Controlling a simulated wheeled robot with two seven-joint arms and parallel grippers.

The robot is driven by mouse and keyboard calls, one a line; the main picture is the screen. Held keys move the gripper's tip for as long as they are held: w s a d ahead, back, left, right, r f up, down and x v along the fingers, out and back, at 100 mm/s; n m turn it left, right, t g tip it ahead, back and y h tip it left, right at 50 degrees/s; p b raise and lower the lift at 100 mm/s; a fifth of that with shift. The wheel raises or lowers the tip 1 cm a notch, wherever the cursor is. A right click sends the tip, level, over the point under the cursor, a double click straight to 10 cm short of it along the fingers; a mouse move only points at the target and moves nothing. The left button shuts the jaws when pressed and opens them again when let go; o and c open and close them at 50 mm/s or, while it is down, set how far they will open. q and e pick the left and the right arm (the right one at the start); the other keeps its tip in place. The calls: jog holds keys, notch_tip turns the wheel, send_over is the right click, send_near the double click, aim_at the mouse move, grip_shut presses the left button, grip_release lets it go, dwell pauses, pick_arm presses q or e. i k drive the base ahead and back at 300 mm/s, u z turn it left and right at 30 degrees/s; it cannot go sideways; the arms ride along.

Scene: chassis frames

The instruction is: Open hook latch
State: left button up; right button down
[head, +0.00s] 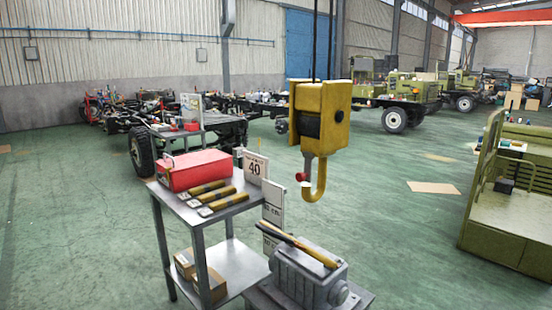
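A yellow crane hook block (318,113) hangs from dark cables in the middle of the head view. Its yellow hook (319,182) hangs below the block and curves up to the left. A small red part (301,177) and a pale piece (306,186) sit at the hook's opening; I cannot tell whether the latch is open or shut. The hook hangs apart from the things below it. Neither of my grippers is in view.
A metal cart (205,213) at the lower left bears a red toolbox (194,170), several yellow-black bars and a "40" sign (255,167). A grey machine casing (306,272) stands below the hook. A green truck bed (515,205) is at right.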

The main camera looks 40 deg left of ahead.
aim_at(306, 177)
jog(key=u, duration=1.2)
